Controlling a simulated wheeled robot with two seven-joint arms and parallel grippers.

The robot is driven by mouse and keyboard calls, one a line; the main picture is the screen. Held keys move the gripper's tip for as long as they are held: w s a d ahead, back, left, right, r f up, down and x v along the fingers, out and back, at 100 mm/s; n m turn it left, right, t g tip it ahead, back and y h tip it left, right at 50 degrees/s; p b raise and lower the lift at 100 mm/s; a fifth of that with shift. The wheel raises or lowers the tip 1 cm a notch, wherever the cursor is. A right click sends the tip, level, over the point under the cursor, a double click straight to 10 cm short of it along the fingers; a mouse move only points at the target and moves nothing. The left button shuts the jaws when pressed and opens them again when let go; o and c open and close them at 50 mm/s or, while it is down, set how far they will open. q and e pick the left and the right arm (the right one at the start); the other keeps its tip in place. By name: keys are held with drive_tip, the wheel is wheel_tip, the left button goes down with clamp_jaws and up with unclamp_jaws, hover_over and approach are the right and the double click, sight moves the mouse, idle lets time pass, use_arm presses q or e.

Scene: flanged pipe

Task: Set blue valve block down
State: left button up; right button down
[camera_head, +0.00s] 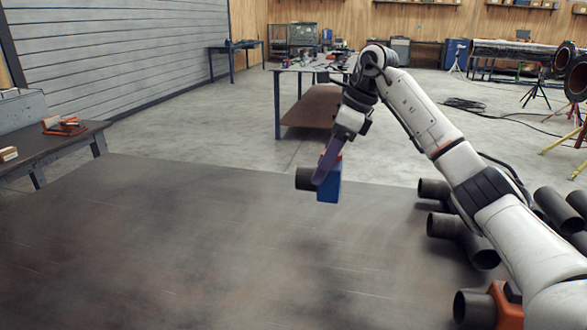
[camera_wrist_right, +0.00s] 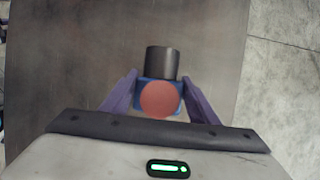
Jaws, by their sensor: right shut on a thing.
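The blue valve block (camera_head: 328,188) has a dark pipe stub on its left side and a red part on top. My right gripper (camera_head: 325,172) is shut on it near the far edge of the dark table (camera_head: 150,240). In the right wrist view, the blue block (camera_wrist_right: 147,82) sits between the purple fingers of my right gripper (camera_wrist_right: 159,88), with its round red top (camera_wrist_right: 159,99) facing the camera and the dark stub (camera_wrist_right: 162,62) beyond. I cannot tell whether the block touches the table. My left gripper is not in view.
Several dark pipe pieces (camera_head: 457,235) lie on the right of the table under my right arm. An orange block with a dark pipe (camera_head: 507,305) is at the lower right. The left and middle of the table are clear. A workbench (camera_head: 310,68) stands beyond.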

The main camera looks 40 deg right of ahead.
sight(341, 164)
drive_tip(key=shift+w+f+b, duration=0.1)
drive_tip(key=shift+f+b, duration=0.3)
drive_tip(key=shift+f, duration=3.95)
drive_tip(key=shift+f, duration=0.1)
drive_tip(key=c, duration=0.7)
unclamp_jaws()
drive_tip(key=shift+f, duration=0.15)
drive_tip(key=p+v, duration=0.1)
drive_tip(key=v, duration=1.1)
